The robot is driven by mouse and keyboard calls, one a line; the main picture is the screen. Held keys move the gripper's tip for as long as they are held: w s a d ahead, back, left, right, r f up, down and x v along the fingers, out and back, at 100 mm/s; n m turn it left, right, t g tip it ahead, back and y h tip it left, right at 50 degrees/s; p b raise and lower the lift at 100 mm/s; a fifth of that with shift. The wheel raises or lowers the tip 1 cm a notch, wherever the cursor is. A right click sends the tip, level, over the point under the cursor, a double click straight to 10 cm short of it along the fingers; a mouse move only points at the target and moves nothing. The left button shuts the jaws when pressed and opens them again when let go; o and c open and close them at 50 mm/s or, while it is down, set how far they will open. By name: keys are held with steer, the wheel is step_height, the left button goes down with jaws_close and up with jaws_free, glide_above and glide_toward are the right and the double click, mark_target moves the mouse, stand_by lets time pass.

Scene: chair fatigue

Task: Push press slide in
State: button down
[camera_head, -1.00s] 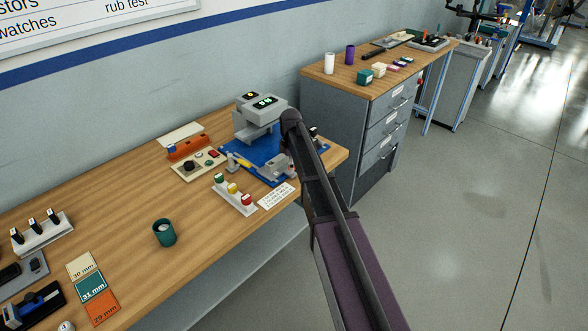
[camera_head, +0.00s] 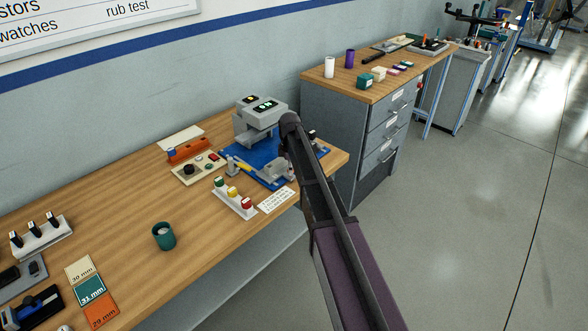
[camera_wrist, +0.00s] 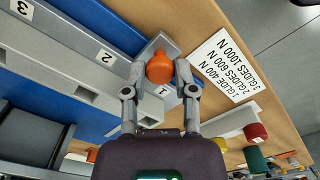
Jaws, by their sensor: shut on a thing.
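The press (camera_head: 260,112) is a grey machine on a blue base (camera_head: 262,152) at the far end of the wooden bench in the head view. In the wrist view, a grey slide (camera_wrist: 100,90) runs along the blue base, beside marks 1, 2 and 3. An orange knob (camera_wrist: 160,68) is at its end near mark 1. My gripper (camera_wrist: 160,76) is shut on the orange knob, one finger on each side. In the head view my arm hides the gripper and the knob, so how far the slide is in cannot be told there.
A white card (camera_head: 276,199) with glide loads and a block with green, yellow and red knobs (camera_head: 233,196) are close in front of the press. A control box (camera_head: 198,168) stands left of it. A green cup (camera_head: 163,236) is farther along the bench.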

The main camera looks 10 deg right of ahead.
steer(key=w+a, duration=0.1)
steer(key=w, duration=0.1)
steer(key=w+a, duration=0.2)
steer(key=w, duration=0.1)
steer(key=w+a, duration=0.2)
steer(key=shift+w+a, duration=0.1)
steer(key=shift+w, duration=0.2)
steer(key=shift+s, duration=0.1)
steer(key=shift+c, duration=2.1)
jaws_free()
